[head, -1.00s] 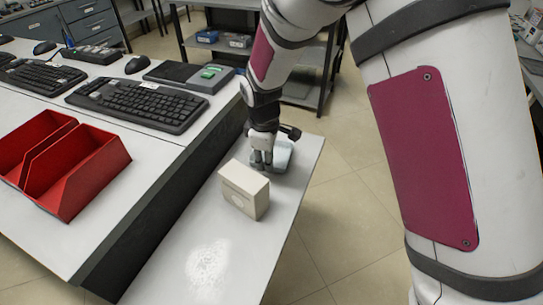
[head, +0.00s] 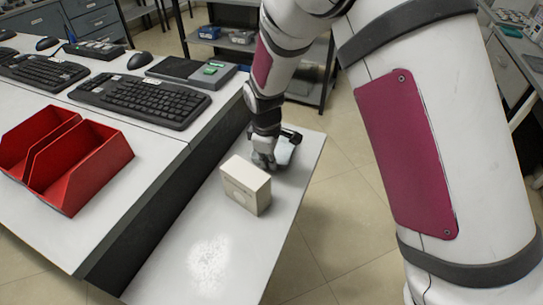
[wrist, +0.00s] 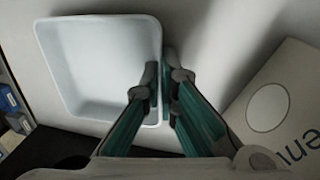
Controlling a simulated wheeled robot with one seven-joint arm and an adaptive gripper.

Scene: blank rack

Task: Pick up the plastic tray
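The plastic tray (wrist: 95,60) is a shallow white tray with rounded corners, seen from above at the upper left of the wrist view. My gripper (wrist: 160,78) has its two fingers close together across the tray's right wall, one inside the tray and one outside. It looks shut on that rim. In the head view my gripper (head: 264,164) points down near the far end of the white bench, and the tray (head: 284,153) is mostly hidden behind it. I cannot tell whether the tray is clear of the surface.
A cream box (head: 246,186) stands close in front of my gripper; it also shows at the right of the wrist view (wrist: 280,100). Red bins (head: 75,165) and a keyboard (head: 140,98) are on the left desk. The near bench is clear.

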